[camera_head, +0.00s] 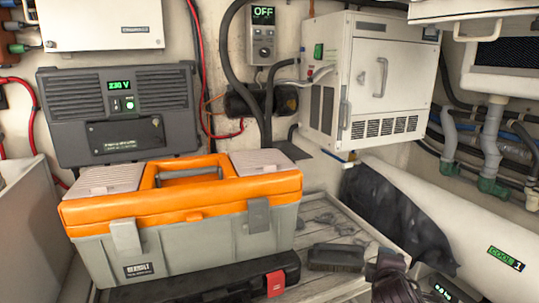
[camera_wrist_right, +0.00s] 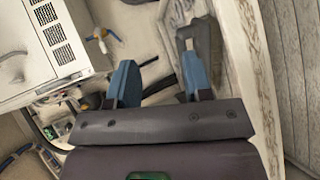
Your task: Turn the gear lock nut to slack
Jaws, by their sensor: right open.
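I cannot pick out a gear lock nut for certain in either view. A dark brownish part at the lower right of the head view looks like my right wrist. My left gripper is in neither view.
An orange and grey toolbox (camera_head: 190,240) stands at the left, with a black case (camera_head: 205,285) in front. A brush (camera_head: 336,257) lies on the slatted bench (camera_head: 318,287). A white cabinet (camera_head: 362,80) hangs behind. A large white cylinder (camera_head: 445,215) lies at the right.

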